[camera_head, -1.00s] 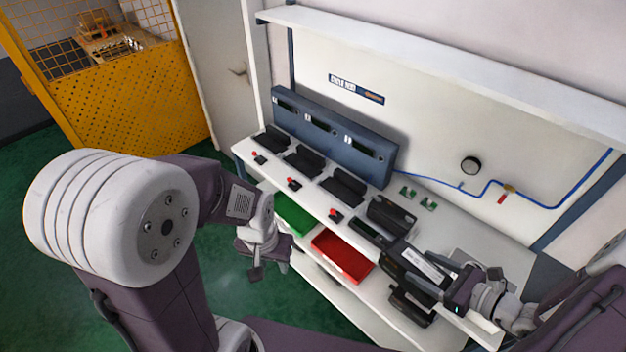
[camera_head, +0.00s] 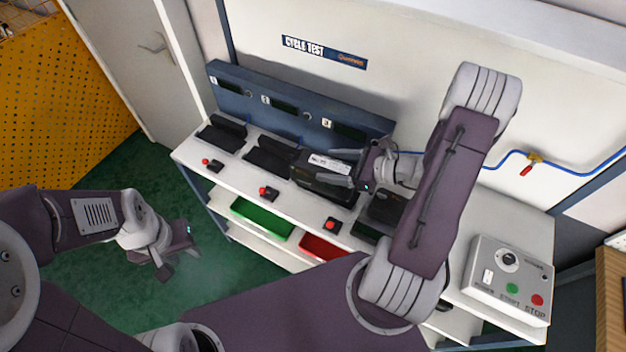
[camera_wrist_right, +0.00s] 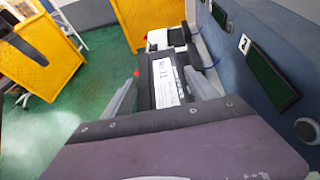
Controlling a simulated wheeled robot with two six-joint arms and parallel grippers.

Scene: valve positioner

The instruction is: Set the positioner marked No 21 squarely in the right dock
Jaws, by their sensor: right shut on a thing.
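My right gripper (camera_head: 355,172) is shut on a black positioner (camera_head: 322,186) with a white label; it holds it at the right dock, in front of display 3. In the right wrist view, the fingers lie either side of the positioner (camera_wrist_right: 166,82); the label's number is too blurred to read surely. The positioner hides the right dock, so I cannot tell whether it touches it. The left dock (camera_head: 222,132) and middle dock (camera_head: 268,157) are black, empty cradles. My left gripper (camera_head: 176,256) is open and empty, away from the bench over the green floor.
Another black unit (camera_head: 384,208) stands on the bench right of the docks, partly behind my right arm. Red buttons (camera_head: 268,192) line the front edge. Green (camera_head: 262,218) and red (camera_head: 322,247) trays sit below. A grey start/stop box (camera_head: 508,280) is at right.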

